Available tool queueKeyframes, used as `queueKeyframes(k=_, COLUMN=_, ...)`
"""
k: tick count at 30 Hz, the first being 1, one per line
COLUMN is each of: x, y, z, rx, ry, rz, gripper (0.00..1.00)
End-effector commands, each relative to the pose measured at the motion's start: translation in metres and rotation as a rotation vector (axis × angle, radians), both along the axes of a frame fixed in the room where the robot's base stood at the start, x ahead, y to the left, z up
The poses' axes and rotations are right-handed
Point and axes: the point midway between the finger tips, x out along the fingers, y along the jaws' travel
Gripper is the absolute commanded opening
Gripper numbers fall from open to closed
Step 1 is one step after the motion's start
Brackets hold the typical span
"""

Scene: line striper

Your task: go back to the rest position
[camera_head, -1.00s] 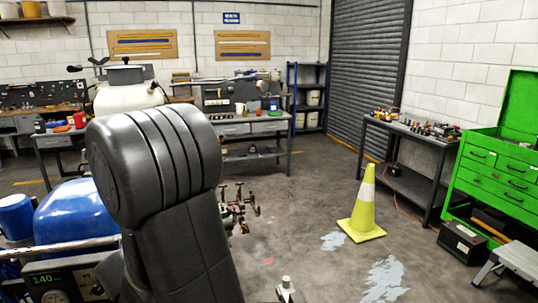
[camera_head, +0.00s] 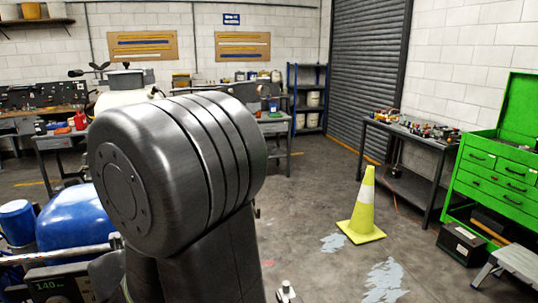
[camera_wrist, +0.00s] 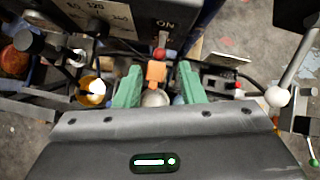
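In the wrist view my gripper (camera_wrist: 158,85) shows two green fingers standing well apart, with nothing clearly held between them. An orange piece (camera_wrist: 155,73) and a small red-tipped part (camera_wrist: 160,53) appear in line with the gap, just below a dark panel (camera_wrist: 125,18) marked "ON". I cannot tell whether the fingers touch anything. In the head view my large dark arm link covers the middle left, and my gripper is hidden there. The line striper shows around it: a blue tank (camera_head: 75,220), a white tank (camera_head: 122,98) and a display reading 140 (camera_head: 47,286).
A yellow cone (camera_head: 363,210) stands on open floor. A dark workbench (camera_head: 405,165) and green tool cabinet (camera_head: 497,180) are at the right. A blue shelf (camera_head: 309,95) stands at the back. In the wrist view a white-knobbed lever (camera_wrist: 278,95) is right of the fingers.

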Motion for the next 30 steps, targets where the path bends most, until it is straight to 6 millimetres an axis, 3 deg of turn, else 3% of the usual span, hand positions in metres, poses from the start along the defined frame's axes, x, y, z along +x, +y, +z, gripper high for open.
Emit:
queueKeyframes(k=16, x=-0.037, y=-0.017, z=0.049, rx=0.003, ry=0.001, rz=0.004, gripper=0.36)
queueKeyframes(k=30, x=-0.003, y=-0.003, z=0.003, rx=-0.005, ry=0.002, rz=-0.001, gripper=0.36)
